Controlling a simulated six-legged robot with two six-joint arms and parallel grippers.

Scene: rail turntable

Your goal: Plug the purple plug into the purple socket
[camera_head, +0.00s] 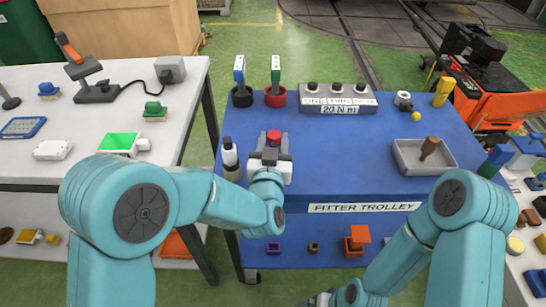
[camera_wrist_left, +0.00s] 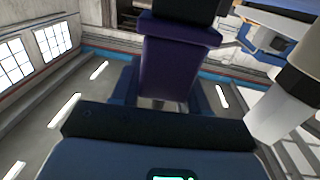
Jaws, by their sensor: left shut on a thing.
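My left gripper (camera_head: 271,154) is over the left part of the blue trolley top, pointing away from me. In the left wrist view a purple block (camera_wrist_left: 168,62), which looks like the purple plug, sits between its dark jaws, and the gripper is shut on it. In the head view the fingers and wrist hide the plug. A small purple piece (camera_head: 273,248), apparently the purple socket, is low on the trolley's front side, below the left gripper. Of my right gripper, only a grey part (camera_head: 319,299) shows at the bottom edge; its jaws cannot be made out.
A white-and-black bottle (camera_head: 230,157) stands close left of the left gripper. A red piece (camera_head: 273,136) shows just beyond it. Brown and orange pieces (camera_head: 354,244) sit right of the purple one.

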